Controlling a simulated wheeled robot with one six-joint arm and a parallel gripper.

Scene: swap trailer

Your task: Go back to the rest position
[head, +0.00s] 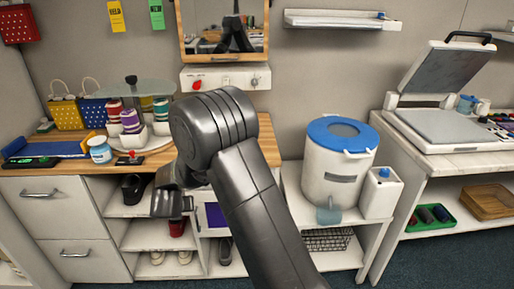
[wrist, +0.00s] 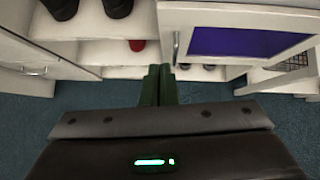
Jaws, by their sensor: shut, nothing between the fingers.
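My gripper shows in the wrist view (wrist: 159,72) with its two dark green fingers together and nothing between them. It points toward the open shelves and the cabinet door with a purple-blue panel (wrist: 240,41). In the head view my dark grey arm rises through the middle and bends down to the left. Its wrist end hangs in front of the wooden counter and the shelves below. The fingertips cannot be made out clearly there.
A white bucket with a blue lid (head: 337,172) stands right of my arm, beside a white canister (head: 381,193). Left on the wooden counter are a white jar (head: 100,151) and purple and green spools. A mirror (head: 224,30) hangs behind. A press (head: 447,125) stands on the right counter.

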